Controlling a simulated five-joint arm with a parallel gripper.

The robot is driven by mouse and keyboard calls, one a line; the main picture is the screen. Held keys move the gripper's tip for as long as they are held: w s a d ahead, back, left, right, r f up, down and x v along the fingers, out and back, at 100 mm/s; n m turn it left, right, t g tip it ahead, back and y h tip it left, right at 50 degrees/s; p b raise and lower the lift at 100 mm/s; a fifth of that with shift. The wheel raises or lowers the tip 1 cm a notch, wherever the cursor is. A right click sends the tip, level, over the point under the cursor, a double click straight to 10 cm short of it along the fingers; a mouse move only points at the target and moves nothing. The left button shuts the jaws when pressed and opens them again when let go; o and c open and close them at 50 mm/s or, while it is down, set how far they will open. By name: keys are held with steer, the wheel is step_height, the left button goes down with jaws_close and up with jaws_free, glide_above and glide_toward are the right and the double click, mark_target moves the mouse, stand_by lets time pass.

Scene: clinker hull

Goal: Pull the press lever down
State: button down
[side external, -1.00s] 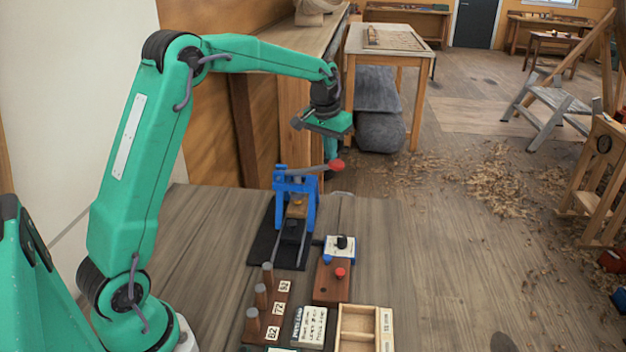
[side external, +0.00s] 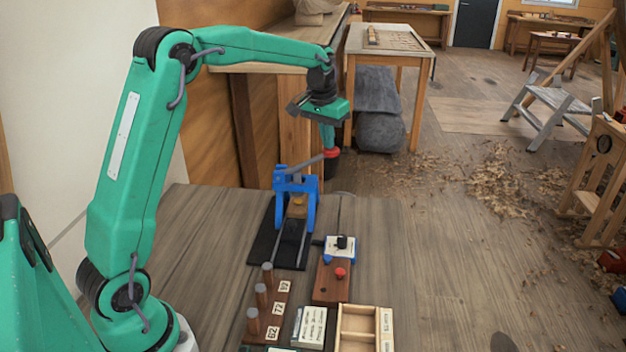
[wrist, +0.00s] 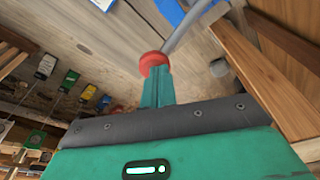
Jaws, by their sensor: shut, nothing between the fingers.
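The blue press (side external: 311,206) stands on a black base on the table. Its grey lever (side external: 305,162) slants up to the right and ends in a red knob (side external: 332,153). My gripper (side external: 328,146) is shut and empty, pointing down with its fingertips at the top of the knob; they appear to touch it. In the wrist view, the tips of my gripper (wrist: 156,76) overlap the near side of the red knob (wrist: 152,58), and the lever (wrist: 192,25) runs away to the upper right. The exact contact is hidden.
In front of the press are a small white-and-blue box (side external: 340,256), a brown block with a red button (side external: 331,284), a rack of grey pegs (side external: 264,310) and a wooden tray (side external: 364,341). The table's left part is clear.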

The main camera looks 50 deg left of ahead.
steer(key=a+v, duration=0.1)
steer(key=v, duration=0.7)
steer(key=shift+w+a, duration=0.25)
steer(key=shift+w, duration=0.05)
stand_by(0.5)
steer(key=s+d+r+m+t, duration=0.1)
steer(key=s+d, duration=0.4)
steer(key=s, duration=0.2)
steer(key=s+d+r+t, duration=0.1)
steer(key=s+d+r, duration=0.1)
steer(key=s+d, duration=0.35)
steer(key=s+d+f+m, duration=0.1)
steer(key=s+f, duration=0.3)
steer(key=s, duration=0.4)
steer(key=s+d+f+m+t, duration=0.1)
steer(key=s+d+f, duration=0.2)
steer(key=s, duration=0.5)
steer(key=shift+s+f+h, duration=0.3)
steer(key=shift+s+f, duration=0.05)
steer(key=shift+f, duration=0.45)
